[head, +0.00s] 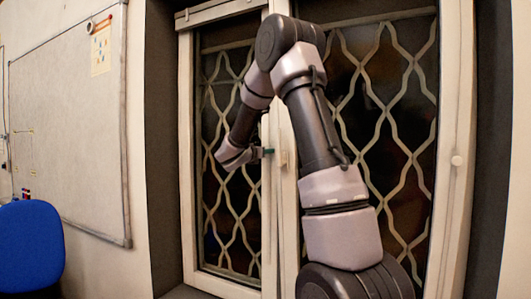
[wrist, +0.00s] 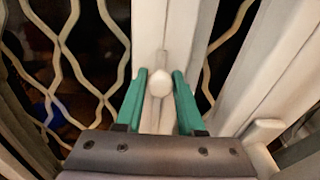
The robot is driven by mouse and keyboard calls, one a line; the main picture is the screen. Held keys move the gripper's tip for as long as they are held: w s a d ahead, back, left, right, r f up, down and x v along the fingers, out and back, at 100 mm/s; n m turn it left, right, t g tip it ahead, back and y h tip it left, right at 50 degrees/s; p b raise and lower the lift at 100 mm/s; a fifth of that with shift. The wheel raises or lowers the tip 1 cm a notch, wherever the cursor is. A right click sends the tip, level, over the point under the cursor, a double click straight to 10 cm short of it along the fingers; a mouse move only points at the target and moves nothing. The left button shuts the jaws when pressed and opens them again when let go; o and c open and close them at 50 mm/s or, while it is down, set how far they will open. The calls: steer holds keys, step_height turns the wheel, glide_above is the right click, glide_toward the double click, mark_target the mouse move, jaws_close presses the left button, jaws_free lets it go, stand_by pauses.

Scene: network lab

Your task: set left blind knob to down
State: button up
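A small white rounded knob (wrist: 160,83) sits on the pale window frame in the wrist view. My gripper (wrist: 159,74) has its two green fingers on either side of this knob, with a narrow gap showing on both sides. The fingers are open and not visibly pressed on it. In the head view my gripper (head: 268,152) is at the middle upright of the window, and the knob between its fingers cannot be made out there.
A pale window handle (head: 284,158) stands just right of my gripper. Patterned lattice bars (head: 232,200) cover the dark panes. A whiteboard (head: 70,120) hangs on the left wall, above a blue chair (head: 30,245).

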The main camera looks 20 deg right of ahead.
jaws_close()
stand_by(1.2)
